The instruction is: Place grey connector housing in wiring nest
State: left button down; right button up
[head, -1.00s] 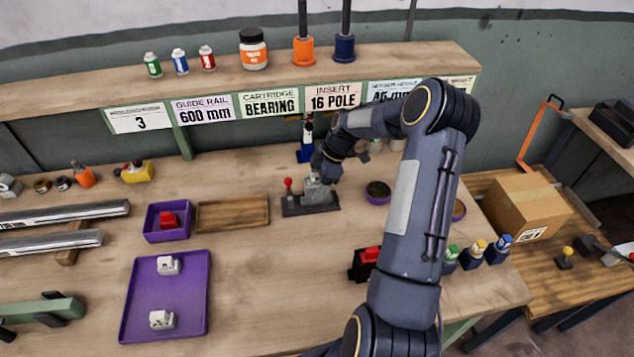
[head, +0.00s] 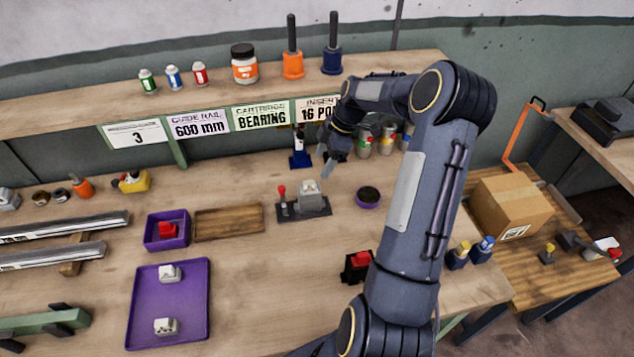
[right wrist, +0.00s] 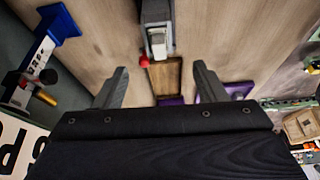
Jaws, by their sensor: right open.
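The grey connector housing (head: 309,190) sits on the wiring nest (head: 318,210), a dark base with a red-knobbed lever at its left end. The housing looks upright; how deep it is seated I cannot tell. In the right wrist view the housing (right wrist: 157,42) shows on the nest (right wrist: 155,12), with the red knob just below it. My right gripper (head: 328,166) is open and empty, behind and above the housing and apart from it. Its two spread fingers show in the right wrist view (right wrist: 160,85). My left gripper is not in view.
Left of the nest are a wooden tray (head: 260,222) and a purple bin (head: 149,235) with a red part. A purple tray (head: 140,305) holds two white parts. A round dark dish (head: 368,196) stands to the right. A blue stand (head: 300,161) is close behind.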

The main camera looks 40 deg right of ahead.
jog(key=s+a+r+m+t+h, duration=0.1)
jog(key=s+a+r+m, duration=0.55)
jog(key=a+r, duration=0.65)
jog(key=s+a+m+t, duration=0.1)
jog(key=s+a+m, duration=0.2)
jog(key=s+a, duration=0.3)
jog(key=s+a+m+t+y, duration=0.1)
jog(key=s+a+m, duration=0.3)
jog(key=s, duration=0.7)
jog(key=shift+s+a+f, duration=0.25)
jog(key=shift+a+f, duration=0.05)
jog(key=shift+a, duration=0.6)
notch_tip(320, 180, down, 3)
jog(key=b, duration=0.2)
jog(key=shift+r+b, duration=0.15)
jog(key=shift+b, duration=0.25)
